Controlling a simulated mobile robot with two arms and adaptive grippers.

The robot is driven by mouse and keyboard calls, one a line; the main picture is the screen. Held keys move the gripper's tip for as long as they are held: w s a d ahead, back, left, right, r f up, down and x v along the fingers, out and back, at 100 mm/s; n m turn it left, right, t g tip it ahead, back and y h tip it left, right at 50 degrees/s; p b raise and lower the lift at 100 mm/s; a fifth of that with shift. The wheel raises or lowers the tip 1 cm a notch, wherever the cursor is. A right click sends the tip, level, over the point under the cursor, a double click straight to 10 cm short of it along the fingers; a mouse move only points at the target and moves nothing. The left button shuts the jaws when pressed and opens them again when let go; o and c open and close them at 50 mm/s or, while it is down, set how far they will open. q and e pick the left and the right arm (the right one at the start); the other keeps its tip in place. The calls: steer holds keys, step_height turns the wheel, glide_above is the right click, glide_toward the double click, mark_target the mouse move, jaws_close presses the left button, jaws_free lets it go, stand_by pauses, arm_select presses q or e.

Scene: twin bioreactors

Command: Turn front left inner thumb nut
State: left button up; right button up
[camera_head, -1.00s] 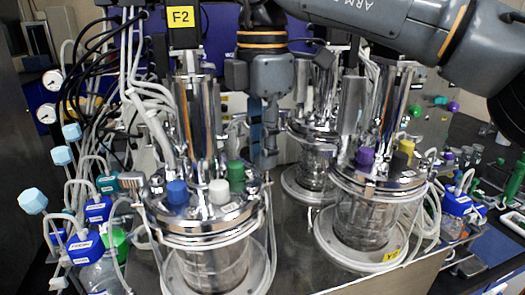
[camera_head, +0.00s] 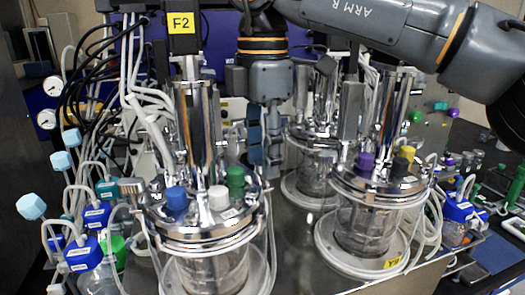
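The front left bioreactor (camera_head: 206,265) is a glass vessel with a shiny metal lid. Its lid carries a blue cap (camera_head: 176,199), a white cap (camera_head: 219,198) and a green cap (camera_head: 235,178). A ribbed metal thumb nut (camera_head: 132,190) shows at the lid's left edge. The inner nut, on the lid's right side, is not clearly visible. My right gripper (camera_head: 270,162) points down just behind and right of the green cap, close to the lid's right edge. Its fingers are seen edge-on, so opening and contact are unclear. My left gripper is not in view.
A second bioreactor (camera_head: 364,230) with purple, black and yellow caps stands to the right. Another vessel (camera_head: 315,175) stands behind, between them. Tubes and blue-capped bottles (camera_head: 85,250) crowd the left. A narrow strip of bare bench (camera_head: 300,250) lies between the front vessels.

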steer(key=shift+r, duration=3.75)
